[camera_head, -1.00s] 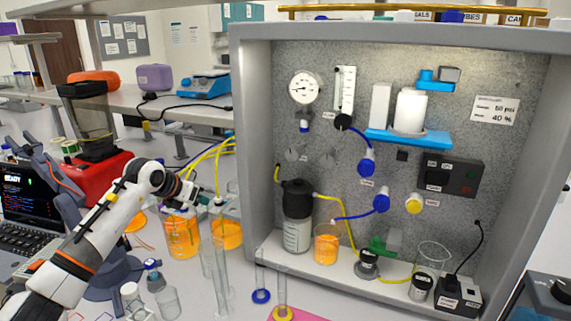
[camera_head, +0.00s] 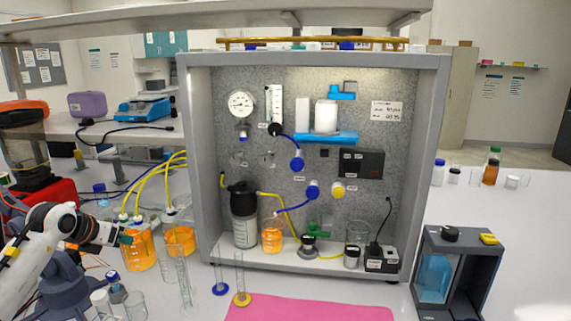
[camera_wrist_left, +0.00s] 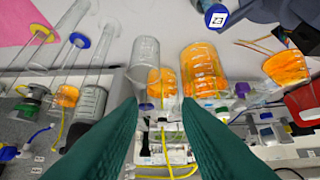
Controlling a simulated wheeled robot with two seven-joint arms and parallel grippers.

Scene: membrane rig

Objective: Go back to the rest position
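My left gripper (camera_head: 126,237) is at the left of the head view, close to the orange-filled beakers. In the left wrist view its two green fingers (camera_wrist_left: 160,102) stand apart with nothing gripped between them; glassware shows beyond the tips. My right gripper is in neither view. The membrane rig, a grey open-fronted cabinet (camera_head: 195,150), stands in the middle of the head view. It holds a gauge (camera_head: 241,103), a black-capped bottle (camera_head: 244,215) and a small orange beaker (camera_head: 272,236).
Orange beakers (camera_head: 138,252) with yellow tubes and tall clear cylinders (camera_head: 180,275) crowd the bench near my left gripper. A pink mat (camera_head: 310,309) lies in front. A dark-framed box (camera_head: 455,265) stands right. Bench right of it is clear.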

